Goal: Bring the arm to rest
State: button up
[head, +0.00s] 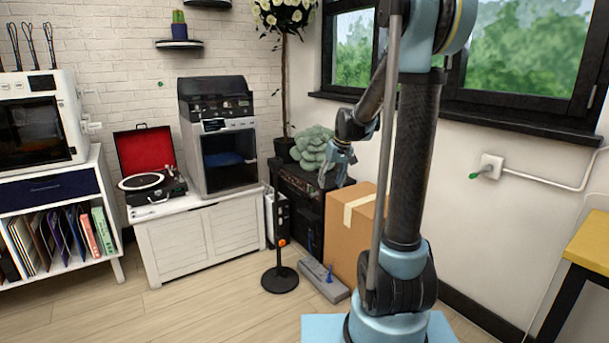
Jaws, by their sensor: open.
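My gripper (337,168) shows in the head view at the end of my folded arm, left of the upright arm column. Its fingers point down and are apart, with nothing seen between them. It appears in front of a black cabinet and a pale green plant, above and left of the cardboard box. I cannot tell its exact distance from them. The upper part of my arm runs out of the top of the picture.
A cardboard box (345,236) stands behind my arm. A black stand (280,278) and a grey floor unit (324,281) stand on the floor. A white chest (200,240) carries a red-lidded record player (146,165). A yellow-topped table (592,243) is at right. Floor at lower left is clear.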

jog(key=s+d+m+h, duration=0.1)
jog(key=s+d, duration=0.2)
jog(key=s, duration=0.7)
jog(key=s+d, duration=0.3)
jog(key=s, duration=0.7)
jog(key=s+d+f+m, duration=0.1)
jog(key=s+f, duration=0.2)
jog(key=s, duration=0.4)
jog(key=s+d+f+h, duration=0.1)
jog(key=s+d+f, duration=0.1)
jog(key=s+f, duration=0.2)
jog(key=s, duration=0.3)
jog(key=shift+s+m, duration=0.35)
jog(key=shift+m, duration=0.05)
